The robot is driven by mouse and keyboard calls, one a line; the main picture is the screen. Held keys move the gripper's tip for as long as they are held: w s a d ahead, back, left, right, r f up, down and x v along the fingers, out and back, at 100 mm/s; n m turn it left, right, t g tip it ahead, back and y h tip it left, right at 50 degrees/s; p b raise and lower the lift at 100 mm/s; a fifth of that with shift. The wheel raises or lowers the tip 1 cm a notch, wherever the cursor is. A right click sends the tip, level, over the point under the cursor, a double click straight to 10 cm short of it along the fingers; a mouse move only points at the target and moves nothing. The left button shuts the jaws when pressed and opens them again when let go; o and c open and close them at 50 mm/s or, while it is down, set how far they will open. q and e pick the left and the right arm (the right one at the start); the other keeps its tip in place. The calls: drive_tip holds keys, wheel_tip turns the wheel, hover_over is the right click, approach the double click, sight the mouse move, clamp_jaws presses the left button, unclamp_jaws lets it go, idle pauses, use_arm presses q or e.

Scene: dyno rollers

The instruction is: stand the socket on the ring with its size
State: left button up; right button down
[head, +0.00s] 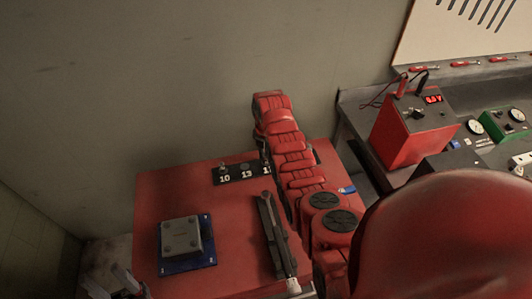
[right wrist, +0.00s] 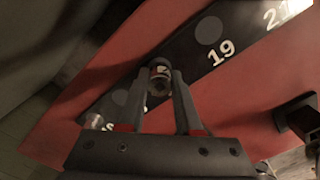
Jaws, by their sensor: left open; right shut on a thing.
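A small metal socket (right wrist: 158,80) is between the fingertips of my right gripper (right wrist: 158,73) in the right wrist view. The gripper is shut on it, and the socket is over a black strip (right wrist: 240,48). I cannot tell whether it touches the strip. The number nearest the socket is hidden. In the head view the strip (head: 233,178) shows 10 and 13; my right arm covers the rest and the right gripper. My left gripper (head: 110,285) is open at lower left.
The strip lies on a red tabletop (head: 225,215). A grey block (head: 181,238) on a blue plate (head: 205,258) and a long dark tool (head: 272,237) lie nearer. A red box with a display (head: 412,132) stands on the bench at right. The tabletop's middle is clear.

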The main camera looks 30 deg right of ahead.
drive_tip(key=shift+w+f, duration=0.15)
drive_tip(key=shift+f, duration=0.05)
drive_tip(key=shift+f+b, duration=0.1)
drive_tip(key=shift+b, duration=0.2)
drive_tip(key=c, duration=0.6)
unclamp_jaws()
